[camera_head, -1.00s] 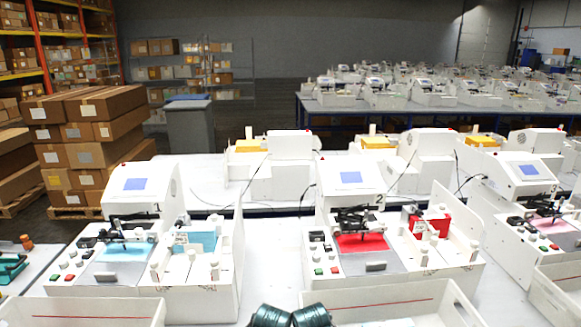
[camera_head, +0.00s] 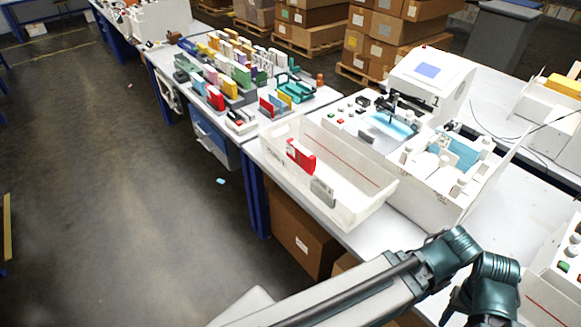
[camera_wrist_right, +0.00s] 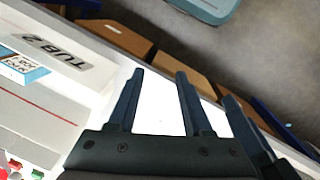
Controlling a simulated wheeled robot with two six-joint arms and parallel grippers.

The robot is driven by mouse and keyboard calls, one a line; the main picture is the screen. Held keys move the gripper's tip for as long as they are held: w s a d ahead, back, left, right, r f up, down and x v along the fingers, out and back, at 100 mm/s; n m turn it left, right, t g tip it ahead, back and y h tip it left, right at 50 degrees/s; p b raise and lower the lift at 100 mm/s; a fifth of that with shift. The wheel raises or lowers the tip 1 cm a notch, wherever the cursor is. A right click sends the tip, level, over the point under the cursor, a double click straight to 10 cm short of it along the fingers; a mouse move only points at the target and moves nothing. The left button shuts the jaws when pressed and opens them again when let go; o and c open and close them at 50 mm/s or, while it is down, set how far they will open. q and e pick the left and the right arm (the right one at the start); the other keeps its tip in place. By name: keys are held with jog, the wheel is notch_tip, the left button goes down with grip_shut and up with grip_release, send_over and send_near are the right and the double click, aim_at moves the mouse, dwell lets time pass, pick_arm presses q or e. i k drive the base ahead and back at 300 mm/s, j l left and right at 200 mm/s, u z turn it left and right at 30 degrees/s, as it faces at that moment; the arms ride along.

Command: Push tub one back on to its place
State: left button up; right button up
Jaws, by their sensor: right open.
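A white open tub, which I take to be tub one (camera_head: 352,200), stands at the table's front edge before the plotter marked 1 (camera_head: 425,80). It holds a red block (camera_head: 300,156) and a grey block (camera_head: 322,191) along its front side. The writing on its front is too small to read. In the right wrist view my right gripper (camera_wrist_right: 182,90) is open and empty above a white surface, beside a tub labelled TUB 2 (camera_wrist_right: 85,72). My left gripper is not in view. One of my arms crosses the bottom right of the head view.
Left of the tub, a table carries several coloured blocks (camera_head: 240,75) and a teal holder (camera_head: 293,88). Cardboard boxes (camera_head: 300,230) stand under the table's front edge. The floor (camera_head: 120,200) at left is clear apart from a small blue scrap (camera_head: 221,181).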

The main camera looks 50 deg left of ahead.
aim_at(362, 186)
jog(key=u, duration=1.4)
jog(key=i+j+z, duration=0.15)
jog(key=j+z, duration=0.15)
jog(key=j, duration=0.15)
jog(key=j+z, duration=0.3)
jog(key=i+j+z, duration=0.1)
jog(key=j+z, duration=0.15)
jog(key=j, duration=0.35)
jog(key=i, duration=0.5)
